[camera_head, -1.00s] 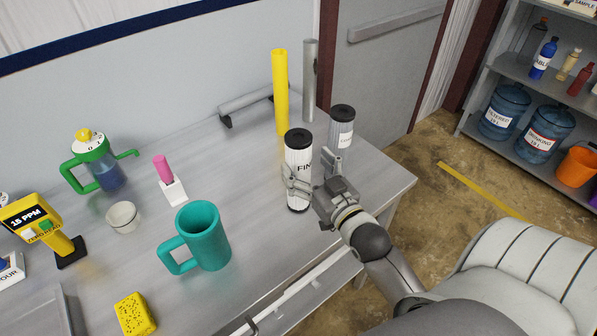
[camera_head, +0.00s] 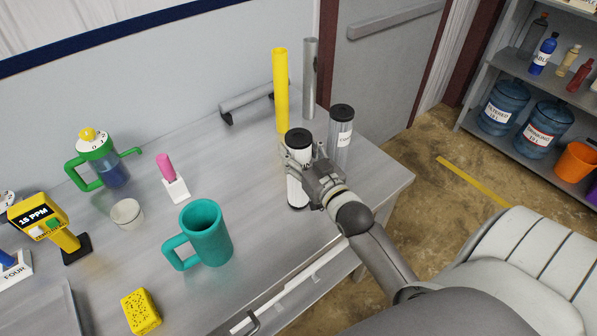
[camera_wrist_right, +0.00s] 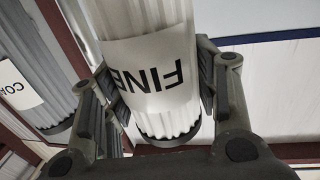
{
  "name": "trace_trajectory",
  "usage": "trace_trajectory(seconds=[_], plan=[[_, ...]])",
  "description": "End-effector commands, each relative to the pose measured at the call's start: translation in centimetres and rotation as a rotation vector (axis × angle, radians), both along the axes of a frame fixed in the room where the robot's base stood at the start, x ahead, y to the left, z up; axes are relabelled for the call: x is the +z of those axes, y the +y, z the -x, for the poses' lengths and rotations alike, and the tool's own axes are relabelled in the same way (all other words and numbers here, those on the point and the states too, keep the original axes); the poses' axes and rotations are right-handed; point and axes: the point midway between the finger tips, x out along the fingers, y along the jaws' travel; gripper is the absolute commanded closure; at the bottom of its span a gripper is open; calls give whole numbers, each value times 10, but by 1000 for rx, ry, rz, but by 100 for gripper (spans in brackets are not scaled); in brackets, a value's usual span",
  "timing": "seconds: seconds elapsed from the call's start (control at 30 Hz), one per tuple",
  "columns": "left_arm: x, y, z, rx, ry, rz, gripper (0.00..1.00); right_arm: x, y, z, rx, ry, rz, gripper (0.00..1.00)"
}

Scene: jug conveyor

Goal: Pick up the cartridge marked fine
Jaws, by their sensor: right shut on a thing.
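The cartridge marked fine (camera_head: 297,190) is a white ribbed cylinder with black end caps, standing upright near the right end of the table. My right gripper (camera_head: 307,165) is shut on it from the right, around its upper part, and covers most of its label in the head view. In the right wrist view the word FINE shows upside down on the cartridge (camera_wrist_right: 155,75), between the two fingers of the gripper (camera_wrist_right: 160,95). I cannot tell whether its base touches the table. My left gripper is not in view.
A second cartridge (camera_head: 340,130), grey with a white label, stands just behind. A yellow tube (camera_head: 281,90) and a grey tube (camera_head: 310,80) stand farther back. A teal mug (camera_head: 207,235) is to the left. The table (camera_head: 270,255) is clear between mug and cartridge.

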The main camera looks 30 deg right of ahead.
Motion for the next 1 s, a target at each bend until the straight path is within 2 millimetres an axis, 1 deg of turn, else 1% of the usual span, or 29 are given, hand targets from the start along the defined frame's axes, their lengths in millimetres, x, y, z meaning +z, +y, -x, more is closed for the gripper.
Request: trace_trajectory(seconds=[0.03,0.2,0.57,0.7,0.8,0.87,1.0], plan=[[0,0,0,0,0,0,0,0,0,0,0,0,0,66],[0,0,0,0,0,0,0,1,0,0,0,-1,0,87],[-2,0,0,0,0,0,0,4,0,0,0,-2,0,87],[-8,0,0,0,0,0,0,14,0,0,0,-5,1,87],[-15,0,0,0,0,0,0,29,0,0,1,-8,2,87],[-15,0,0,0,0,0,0,39,3,7,2,-5,-1,87],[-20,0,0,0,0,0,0,65,11,27,1,-6,-1,87]])
